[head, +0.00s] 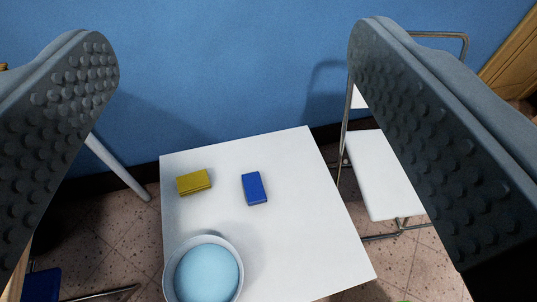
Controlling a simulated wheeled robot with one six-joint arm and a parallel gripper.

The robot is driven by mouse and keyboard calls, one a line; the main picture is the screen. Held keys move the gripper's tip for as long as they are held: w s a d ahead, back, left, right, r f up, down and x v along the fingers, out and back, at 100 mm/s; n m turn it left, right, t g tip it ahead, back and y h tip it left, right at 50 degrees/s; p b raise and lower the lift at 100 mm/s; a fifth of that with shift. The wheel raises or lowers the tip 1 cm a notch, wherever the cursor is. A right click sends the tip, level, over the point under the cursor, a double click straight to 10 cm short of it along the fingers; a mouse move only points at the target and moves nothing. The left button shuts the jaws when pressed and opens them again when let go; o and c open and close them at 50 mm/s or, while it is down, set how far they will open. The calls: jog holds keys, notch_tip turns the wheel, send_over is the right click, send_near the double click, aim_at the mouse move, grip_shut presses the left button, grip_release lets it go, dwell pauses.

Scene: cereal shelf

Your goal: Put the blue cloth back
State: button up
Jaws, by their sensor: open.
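A small blue block-shaped item (255,189), which may be the blue cloth, lies on the white table (290,240), right of a yellow one. My gripper (238,60) is open and empty. Its two dark, studded fingers stand wide apart at the left and right of the view, above and in front of the table. The blue item lies below the gap between the fingers and touches neither.
A yellow sponge-like block (194,182) lies at the table's back left. A bucket (204,270) with light blue contents stands at the front left. A white chair (377,175) stands to the right. A blue wall (230,80) is behind. The table's right part is clear.

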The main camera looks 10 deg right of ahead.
jog(key=shift+s+r+t, duration=0.25)
jog(key=shift+s+r, duration=0.25)
jog(key=shift+s, duration=0.35)
jog(key=shift+s+r+t, duration=0.25)
jog(key=shift+s+r, duration=0.25)
jog(key=shift+s, duration=0.3)
